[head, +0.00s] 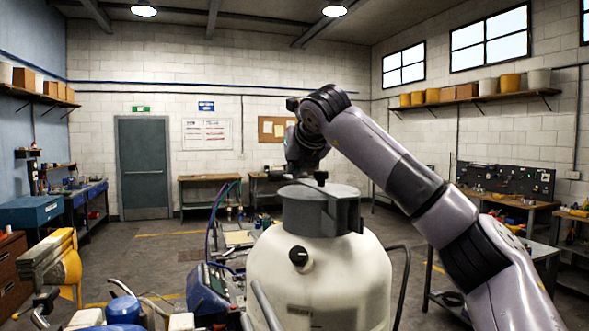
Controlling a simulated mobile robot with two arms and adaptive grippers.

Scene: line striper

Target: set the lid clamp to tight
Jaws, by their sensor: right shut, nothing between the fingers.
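A large cream-white tank (320,280) stands in front of me. My right arm comes in from the lower right and bends down over the lid. My right gripper (297,176) is shut and empty, close behind or beside the handle. I cannot tell whether it touches. The fingertips are small and dark here. My left gripper is not in view.
A round black knob (298,256) sticks out of the tank's front. Machine parts with hoses and a blue box (208,292) stand left of the tank. A bench (208,180) and a grey door (144,165) are at the back. Open floor lies at the left.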

